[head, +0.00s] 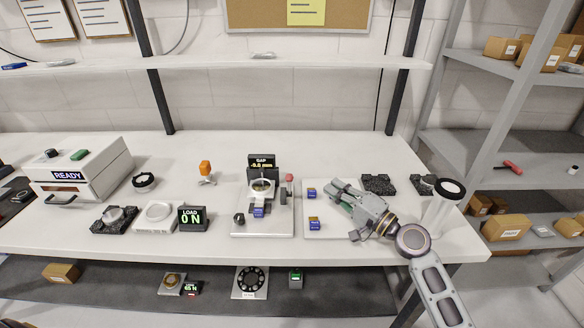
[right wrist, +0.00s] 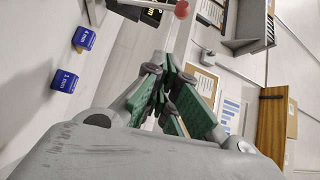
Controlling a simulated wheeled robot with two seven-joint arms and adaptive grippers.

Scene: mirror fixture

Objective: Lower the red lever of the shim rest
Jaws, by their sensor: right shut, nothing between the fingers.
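The red lever's ball knob (head: 290,177) tops an upright stem on the right side of the dark-and-grey fixture (head: 263,166) with the GAP display, at the middle of the bench. A blue block (head: 258,212) sits at the fixture's front. My left gripper is not in view.
Two blue shim blocks (head: 312,193) (head: 314,224) lie on a white mat (head: 335,230) between fixture and gripper. Dark trays (head: 379,183) and a white cylinder (head: 443,203) stand to the right. A LOAD display (head: 192,217) stands left. Bare bench lies behind the gripper.

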